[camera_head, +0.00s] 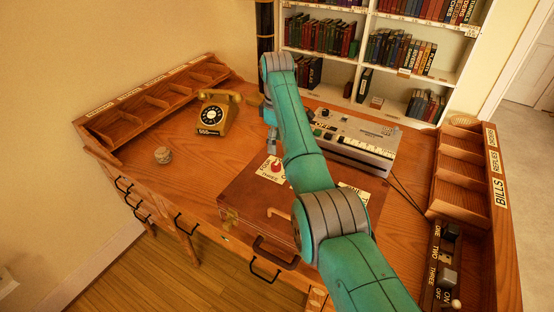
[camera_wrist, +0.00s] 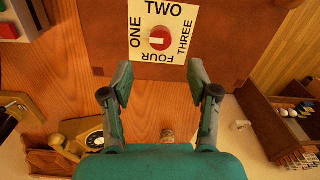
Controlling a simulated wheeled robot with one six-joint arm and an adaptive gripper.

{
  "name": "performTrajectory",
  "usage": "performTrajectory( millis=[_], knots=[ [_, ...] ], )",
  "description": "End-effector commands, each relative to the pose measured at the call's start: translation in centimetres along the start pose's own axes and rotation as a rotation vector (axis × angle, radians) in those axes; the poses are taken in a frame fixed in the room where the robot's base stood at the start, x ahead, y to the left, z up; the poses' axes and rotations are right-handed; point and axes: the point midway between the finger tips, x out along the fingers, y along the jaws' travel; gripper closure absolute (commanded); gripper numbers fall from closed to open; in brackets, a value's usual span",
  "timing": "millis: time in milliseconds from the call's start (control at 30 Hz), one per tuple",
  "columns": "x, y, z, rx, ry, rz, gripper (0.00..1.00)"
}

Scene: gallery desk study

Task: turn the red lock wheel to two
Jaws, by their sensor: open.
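The red lock wheel (camera_wrist: 160,38) sits on a white card (camera_wrist: 178,14) marked ONE, TWO, THREE and FOUR, on the brown case (camera_wrist: 110,40). A white mark on the wheel points left, toward ONE. In the head view the wheel (camera_head: 277,166) is on the left part of the case lid (camera_head: 243,186), partly covered by my arm. My gripper (camera_wrist: 158,88) is open and empty; its fingers are spread just below the card in the wrist view, with the wheel centred beyond them. No contact with the wheel shows.
A yellow telephone (camera_head: 218,112) and a small round object (camera_head: 163,155) stand on the desk's left. A grey machine (camera_head: 355,138) is behind the case. Wooden trays line both sides, with a switch panel (camera_head: 445,265) at right. Another white card (camera_head: 354,192) is partly hidden by my arm.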

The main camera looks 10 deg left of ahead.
Motion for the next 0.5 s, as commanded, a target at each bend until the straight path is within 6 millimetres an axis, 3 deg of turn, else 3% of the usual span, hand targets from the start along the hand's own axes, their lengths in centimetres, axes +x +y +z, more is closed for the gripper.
performTrajectory(
  millis=[300, 500],
  knots=[
    [5.7, -0.1, 0.0, 0.0, -0.002, -0.002, 0.4],
    [7.9, 0.0, 0.0, 0.0, -0.001, -0.001, 0.4]
  ],
)
